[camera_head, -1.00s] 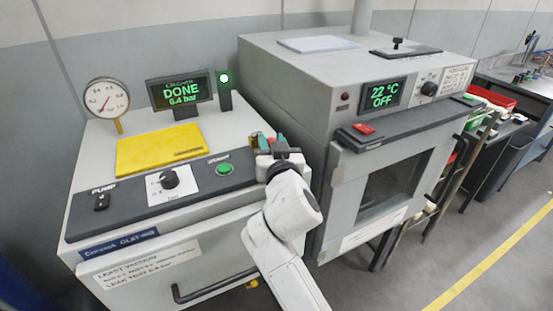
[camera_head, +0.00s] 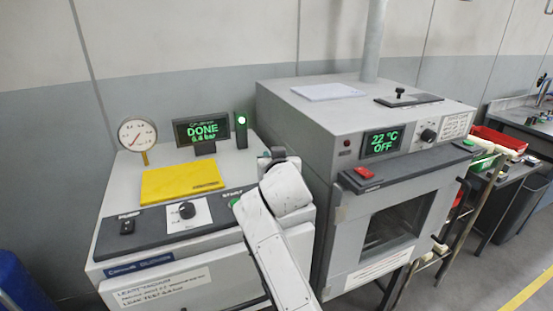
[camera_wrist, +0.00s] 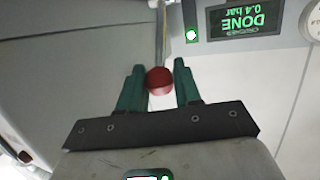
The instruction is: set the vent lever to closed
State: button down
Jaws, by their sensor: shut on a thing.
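My gripper (camera_wrist: 159,85) is shut on a round red knob (camera_wrist: 159,79), which sits between its two green fingertips in the wrist view. In the head view my gripper (camera_head: 271,157) is at the right back of the left machine, beside the oven. My white arm hides the knob there, so the lever's position cannot be told. The left machine's display (camera_head: 202,131) reads DONE, 0.4 bar, beside a lit green lamp (camera_head: 241,121).
A round gauge (camera_head: 137,134) and a yellow plate (camera_head: 182,183) are on the left machine. A black dial (camera_head: 187,210) is on its front panel. The grey oven (camera_head: 300,125) stands close on the right, its display (camera_head: 381,142) reading 22 °C OFF. A blue bin (camera_head: 22,283) is at lower left.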

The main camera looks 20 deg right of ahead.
jog(key=shift+a+r, duration=0.1)
jog(key=shift+r, duration=0.2)
jog(key=c, duration=1)
grip_release()
jog(key=shift+o, duration=1.1)
jog(key=shift+f, duration=0.15)
jog(key=b+v, duration=0.2)
jog(key=v, duration=0.8)
jog(key=shift+s+r, duration=0.2)
jog(key=shift+s, duration=0.1)
